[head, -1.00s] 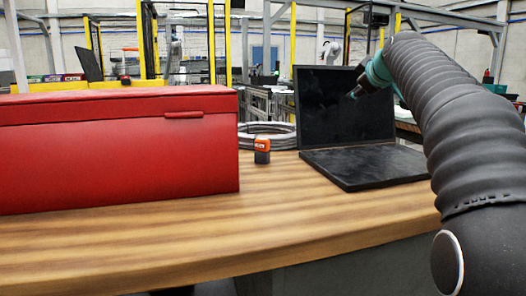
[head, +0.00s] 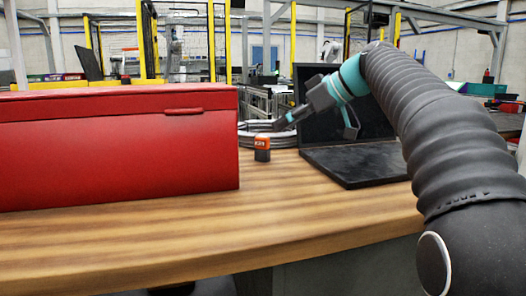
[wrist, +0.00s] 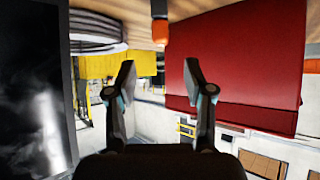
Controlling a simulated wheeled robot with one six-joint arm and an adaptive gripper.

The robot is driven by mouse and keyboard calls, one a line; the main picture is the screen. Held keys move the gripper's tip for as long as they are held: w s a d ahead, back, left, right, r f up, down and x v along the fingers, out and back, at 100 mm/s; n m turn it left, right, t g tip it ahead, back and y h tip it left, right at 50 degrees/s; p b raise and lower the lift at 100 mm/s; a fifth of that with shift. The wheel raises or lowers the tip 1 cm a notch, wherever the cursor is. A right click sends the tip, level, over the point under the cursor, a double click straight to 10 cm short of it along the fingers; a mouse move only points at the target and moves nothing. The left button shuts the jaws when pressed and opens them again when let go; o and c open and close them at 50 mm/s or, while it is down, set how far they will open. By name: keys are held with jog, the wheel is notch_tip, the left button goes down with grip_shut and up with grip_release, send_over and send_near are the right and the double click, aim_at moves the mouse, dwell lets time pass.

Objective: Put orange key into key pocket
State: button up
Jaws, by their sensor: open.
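The orange key (head: 262,143), a small upright block with an orange top and a black lower part, stands on the wooden table between the red box and the black open case. In the wrist view, which is upside down, the key (wrist: 160,32) shows at the top edge, partly cut off. I cannot identify the key pocket for certain.
The large red box (head: 120,150) fills the table's left side, close to the key. The black open case (head: 355,162) lies to the right. A coiled grey ring (head: 255,130) is behind the key. The table front (head: 230,220) is clear.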

aim_at(264, 137)
jog(key=shift+x, duration=4.2)
jog(key=shift+s+f, duration=0.1)
grip_shut()
